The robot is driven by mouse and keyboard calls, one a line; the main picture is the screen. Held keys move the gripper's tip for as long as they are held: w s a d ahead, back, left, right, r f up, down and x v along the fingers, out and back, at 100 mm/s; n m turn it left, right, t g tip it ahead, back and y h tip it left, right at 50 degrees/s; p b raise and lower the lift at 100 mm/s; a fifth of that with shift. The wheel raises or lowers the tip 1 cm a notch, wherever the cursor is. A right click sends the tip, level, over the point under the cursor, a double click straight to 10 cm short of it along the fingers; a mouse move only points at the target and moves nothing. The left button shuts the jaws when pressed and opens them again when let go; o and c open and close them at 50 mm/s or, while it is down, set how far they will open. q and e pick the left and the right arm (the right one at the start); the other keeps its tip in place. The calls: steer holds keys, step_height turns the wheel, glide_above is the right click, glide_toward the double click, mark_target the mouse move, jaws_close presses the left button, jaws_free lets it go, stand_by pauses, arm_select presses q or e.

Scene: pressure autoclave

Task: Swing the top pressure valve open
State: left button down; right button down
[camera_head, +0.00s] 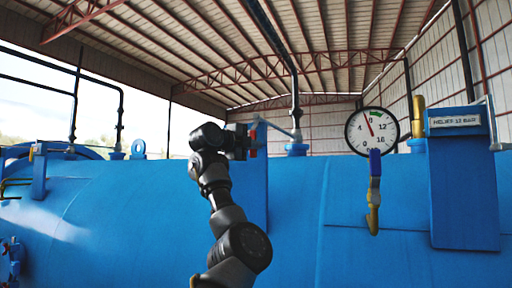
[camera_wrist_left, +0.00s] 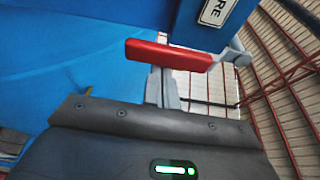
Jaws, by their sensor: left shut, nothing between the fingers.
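The valve's red lever (camera_wrist_left: 168,54) lies across the upper middle of the left wrist view, under a blue box with a white label ending in "RE" (camera_wrist_left: 217,10). A grey metal pivot (camera_wrist_left: 236,54) is at its right end. My left gripper (camera_wrist_left: 163,84) is shut and empty, its fingers pointing at the lever's underside as seen there. I cannot tell whether they touch it. In the head view my left gripper (camera_head: 241,141) is at the top of the blue tank, beside a small visible part of the red lever (camera_head: 253,136). My right gripper is out of view.
The large blue tank (camera_head: 120,210) fills the lower head view. A blue labelled box (camera_head: 463,190) is farther right. Pipes rise from the tank top.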

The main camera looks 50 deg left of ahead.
arm_select(q)
steer(key=s+d+b, duration=0.4)
steer(key=s+b, duration=0.4)
steer(key=shift+d+b, duration=0.25)
steer(key=shift+b, duration=0.05)
steer(key=shift+s, duration=0.2)
